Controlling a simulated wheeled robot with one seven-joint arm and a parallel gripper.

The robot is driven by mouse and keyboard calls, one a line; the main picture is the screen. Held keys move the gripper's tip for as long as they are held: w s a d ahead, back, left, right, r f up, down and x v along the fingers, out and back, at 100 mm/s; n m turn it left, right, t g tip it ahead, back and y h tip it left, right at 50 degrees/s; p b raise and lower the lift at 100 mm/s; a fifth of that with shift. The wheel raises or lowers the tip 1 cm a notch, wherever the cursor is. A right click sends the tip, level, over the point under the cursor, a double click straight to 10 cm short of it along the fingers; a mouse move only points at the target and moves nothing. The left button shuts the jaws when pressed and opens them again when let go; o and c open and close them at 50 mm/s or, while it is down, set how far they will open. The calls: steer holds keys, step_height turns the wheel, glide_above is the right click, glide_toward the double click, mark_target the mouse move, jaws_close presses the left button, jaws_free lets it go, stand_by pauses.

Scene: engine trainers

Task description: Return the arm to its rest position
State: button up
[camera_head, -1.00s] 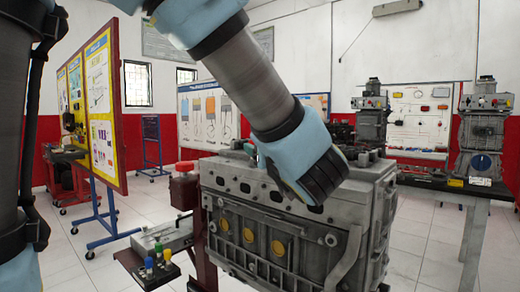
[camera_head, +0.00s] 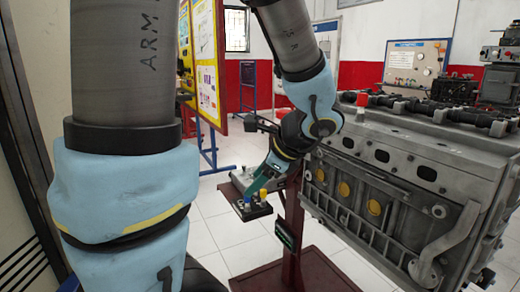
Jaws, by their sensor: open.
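My arm fills much of the head view: a thick grey link with blue joints stands at the left, and a second link comes down from the top centre to a blue wrist (camera_head: 318,98). My gripper (camera_head: 262,178) lies beyond the wrist, pointing down and left, left of the engine block (camera_head: 400,205). It is open; nothing shows between its jaws. Its fingertips are small and hard to tell from the tray behind. The wrist overlaps the engine's left edge in the picture; I cannot tell the gap between them.
The grey engine stands on a dark red stand (camera_head: 290,235). A yellow-framed display board (camera_head: 205,70) stands behind my arm. More engine equipment is at the right rear.

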steer(key=s+a+f+n+g+h+p, duration=0.1)
steer(key=a+f+n+g+h, duration=0.1)
steer(key=n, duration=0.8)
steer(key=s+a+f+n+g+h+p, duration=0.1)
steer(key=s+a+f+n+g+h, duration=0.1)
steer(key=n, duration=0.7)
steer(key=shift+a+f+n+h, duration=0.4)
steer(key=shift+a+h, duration=0.5)
steer(key=shift+a, duration=0.25)
